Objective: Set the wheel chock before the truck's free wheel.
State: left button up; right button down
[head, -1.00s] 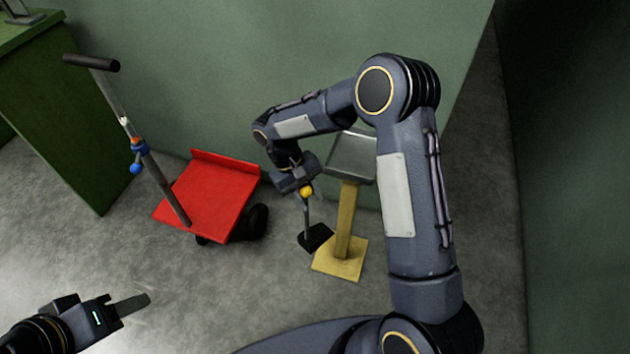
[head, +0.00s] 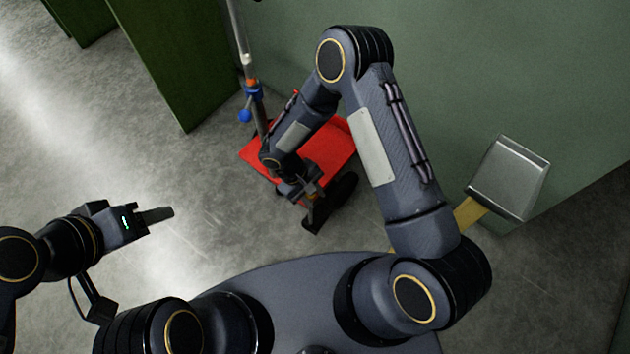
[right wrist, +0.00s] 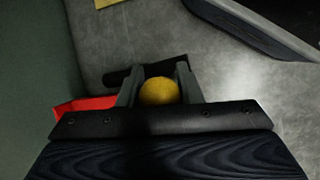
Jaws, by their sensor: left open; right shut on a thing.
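The truck is a low red cart (head: 335,142) by the green wall, with a black wheel (head: 345,188) at its near right corner. My right gripper (head: 306,190) is shut on the yellow ball knob (right wrist: 158,91) of the wheel chock's handle. The dark chock (head: 313,220) hangs low beside that wheel; I cannot tell whether it touches the wheel or the floor. In the right wrist view the red cart (right wrist: 80,105) shows left of the fingers. My left gripper (head: 160,215) is open and empty over bare floor. My right arm hides part of the cart.
A post with a grey slanted top (head: 510,178) and a yellow stem stands at the right by the wall. The cart's upright handle (head: 247,65) carries a blue and orange fitting. A green cabinet (head: 180,60) stands at the upper left. The floor at left is clear.

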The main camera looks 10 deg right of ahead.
jog(key=shift+w+a+f, duration=0.15)
jog(key=shift+a+f, duration=0.05)
jog(key=shift+a, duration=0.05)
notch_tip(320, 180, down, 12)
jog(key=b, duration=1.1)
jog(key=w+d, duration=0.5)
jog(key=d, duration=0.1)
jog(key=shift+d+r+b, duration=0.2)
jog(key=shift+r+b, duration=0.05)
jog(key=shift+b, duration=0.15)
dwell(0.5)
